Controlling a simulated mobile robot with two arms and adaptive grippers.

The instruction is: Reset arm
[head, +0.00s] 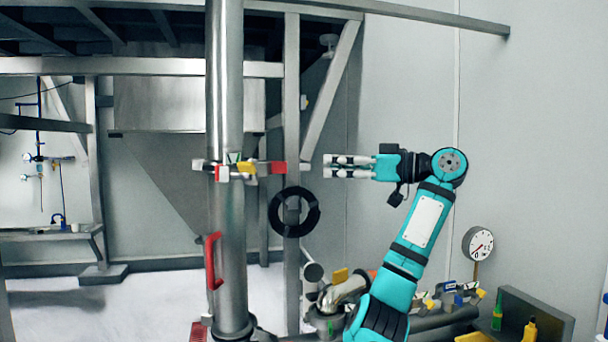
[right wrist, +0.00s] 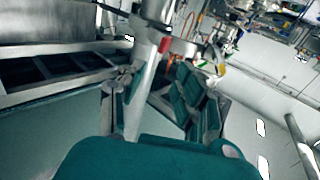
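My right arm (head: 420,222) rises from the bottom of the head view and bends at its top joint, so the hand points left. My right gripper (head: 328,167) is level in mid-air, right of the steel column. Its two fingers lie one above the other with a gap between them, and nothing is held. In the right wrist view the fingers of the gripper (right wrist: 158,108) stand apart, with the column (right wrist: 152,50) beyond them. My left gripper is not in view.
A vertical steel column (head: 226,120) carries a clamp with red and yellow parts (head: 240,170) and a red handle (head: 214,262). A black ring (head: 294,212) hangs before the frame. A gauge (head: 478,244) and valves stand low at right. The upper right wall side is clear.

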